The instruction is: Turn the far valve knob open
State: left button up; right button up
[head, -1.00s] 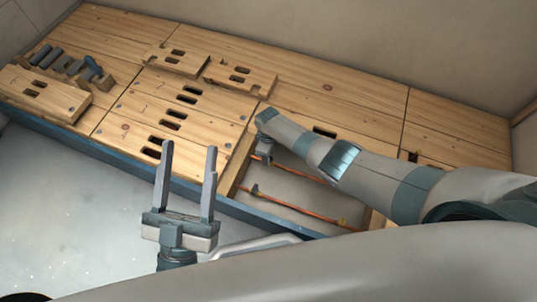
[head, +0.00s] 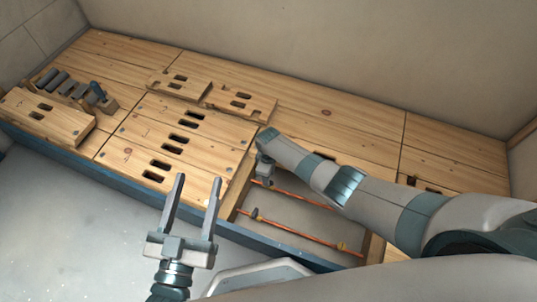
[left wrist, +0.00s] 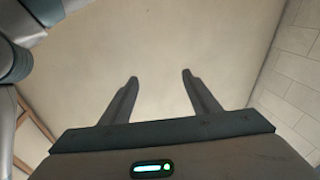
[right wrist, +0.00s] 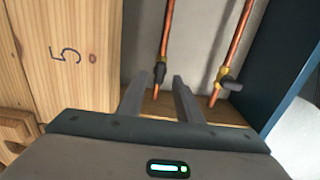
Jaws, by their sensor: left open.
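Two copper pipes with brass valves run through an open floor bay. The far valve knob (right wrist: 160,72) is dark and sits on the left pipe in the right wrist view. My right gripper (right wrist: 157,80) is open there, with the knob just beyond and between its fingertips; I cannot tell whether they touch. In the head view my right gripper (head: 265,176) points down into the bay and hides most of that valve. The near valve (right wrist: 228,80) has a dark handle and also shows in the head view (head: 254,214). My left gripper (head: 197,180) is open and empty, away from the pipes.
Wooden floor panels (head: 290,108) with slots surround the bay, and two loose boards (head: 240,103) lie on them. A blue edge beam (head: 110,173) runs along the near side. A rack with dark cylinders (head: 72,88) stands far left.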

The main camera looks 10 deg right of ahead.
pick_arm(q)
jog(key=s+a+f+g+y+p, duration=0.1)
jog(key=s+a+f+g+p, duration=0.1)
jog(key=f+g, duration=0.3)
jog(key=s+a+f+g+y+p, duration=0.2)
jog(key=s+a+f+g+p, duration=0.1)
jog(key=f, duration=0.7)
jog(key=shift+s+a+n+g+y+p, duration=0.3)
jog(key=shift+s+a+g, duration=0.35)
jog(key=shift+g, duration=0.75)
pick_arm(e)
notch_tip(320, 180, up, 14)
jog(key=shift+s, duration=0.1)
